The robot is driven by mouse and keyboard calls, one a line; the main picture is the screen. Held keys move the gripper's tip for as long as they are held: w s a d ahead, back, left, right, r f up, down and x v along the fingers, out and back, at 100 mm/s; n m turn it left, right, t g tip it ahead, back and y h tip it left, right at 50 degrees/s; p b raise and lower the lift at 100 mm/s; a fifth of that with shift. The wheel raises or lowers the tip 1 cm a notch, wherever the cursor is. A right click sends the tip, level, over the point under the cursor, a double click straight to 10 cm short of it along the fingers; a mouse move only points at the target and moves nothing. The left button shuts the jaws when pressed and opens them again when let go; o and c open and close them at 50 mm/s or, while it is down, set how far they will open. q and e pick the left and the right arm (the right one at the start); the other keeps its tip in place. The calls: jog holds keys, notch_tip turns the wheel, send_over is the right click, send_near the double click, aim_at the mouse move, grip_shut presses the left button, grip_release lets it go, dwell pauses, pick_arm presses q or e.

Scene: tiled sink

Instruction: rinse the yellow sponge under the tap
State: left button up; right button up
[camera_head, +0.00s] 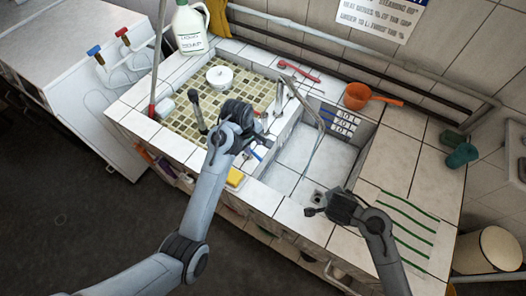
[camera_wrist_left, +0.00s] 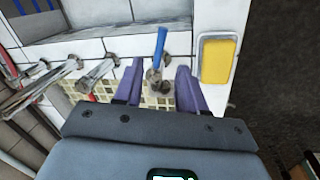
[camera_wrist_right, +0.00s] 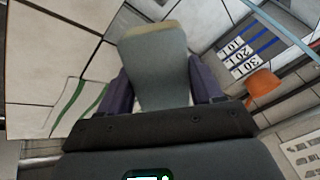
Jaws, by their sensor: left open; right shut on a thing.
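The yellow sponge (camera_head: 235,178) lies in a small pale dish at the sink's front left edge; it also shows in the left wrist view (camera_wrist_left: 218,60). My left gripper (camera_head: 254,140) is open above the counter left of the basin. A tap handle with a blue lever (camera_wrist_left: 160,45) stands between its fingers, apparently untouched. The tap spout (camera_head: 305,103) reaches over the basin (camera_head: 300,155), and a thin stream seems to fall from it. My right gripper (camera_head: 326,208) is over the basin's front, shut on a grey-green thing (camera_wrist_right: 158,65) with a tan edge, which I cannot identify.
An orange scoop (camera_head: 366,96) sits behind the basin. Teal cups (camera_head: 461,154) stand at the right. A green-striped cloth (camera_head: 408,232) lies at the right front.

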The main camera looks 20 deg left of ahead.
aim_at(257, 155)
pick_arm(q)
jog(key=f, duration=0.2)
jog(key=w+f+p, duration=0.1)
jog(key=f, duration=0.4)
jog(key=shift+w+d+f, duration=0.15)
jog(key=shift+d+f, duration=0.2)
jog(key=shift+d, duration=0.05)
pick_arm(e)
notch_tip(257, 155, up, 2)
pick_arm(q)
grip_shut()
